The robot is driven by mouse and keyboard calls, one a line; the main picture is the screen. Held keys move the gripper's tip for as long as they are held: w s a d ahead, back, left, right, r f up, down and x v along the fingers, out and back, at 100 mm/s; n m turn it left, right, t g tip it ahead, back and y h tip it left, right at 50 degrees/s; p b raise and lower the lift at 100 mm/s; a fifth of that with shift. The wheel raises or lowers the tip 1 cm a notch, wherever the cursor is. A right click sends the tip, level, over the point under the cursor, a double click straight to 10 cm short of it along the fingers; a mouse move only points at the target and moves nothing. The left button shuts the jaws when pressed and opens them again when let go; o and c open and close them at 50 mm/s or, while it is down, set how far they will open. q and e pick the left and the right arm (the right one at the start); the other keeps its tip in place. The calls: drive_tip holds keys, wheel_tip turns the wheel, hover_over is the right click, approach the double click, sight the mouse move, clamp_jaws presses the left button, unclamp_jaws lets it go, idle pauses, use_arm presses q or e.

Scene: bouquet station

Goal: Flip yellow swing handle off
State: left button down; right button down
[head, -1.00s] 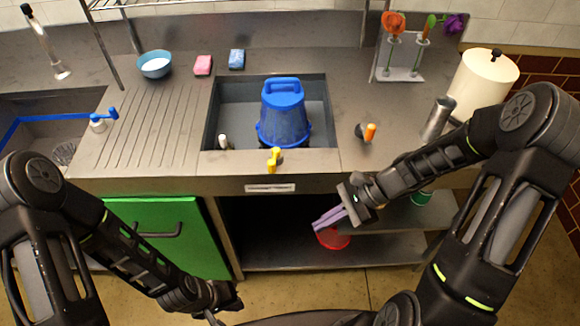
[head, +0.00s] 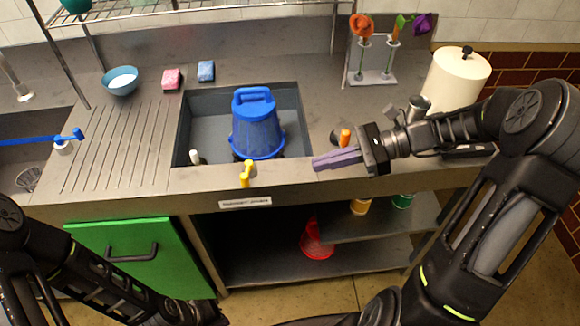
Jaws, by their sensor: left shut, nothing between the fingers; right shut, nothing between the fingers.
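My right gripper (head: 316,163) is shut and empty. It points left just above the counter's front edge, to the right of the yellow handle and apart from it. My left arm comes in at the lower left, and its gripper (head: 215,316) is low in front of the cabinet, partly cut off by the bottom edge.
An orange-topped handle (head: 345,138) stands on the counter just behind my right gripper. A white knob (head: 195,157) is at the sink's front left. A white canister (head: 458,82) and flower stand (head: 372,75) are at the back right. The ribbed drainboard (head: 115,150) is clear.

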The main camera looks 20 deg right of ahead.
drive_tip(key=a+b, duration=0.1)
drive_tip(key=p, duration=0.1)
approach(247, 171)
drive_tip(key=s+a+f, duration=0.1)
drive_tip(key=a, duration=0.5)
drive_tip(key=shift+s+a+f, duration=0.1)
drive_tip(key=shift+s+f, duration=0.1)
drive_tip(key=shift+a, duration=0.15)
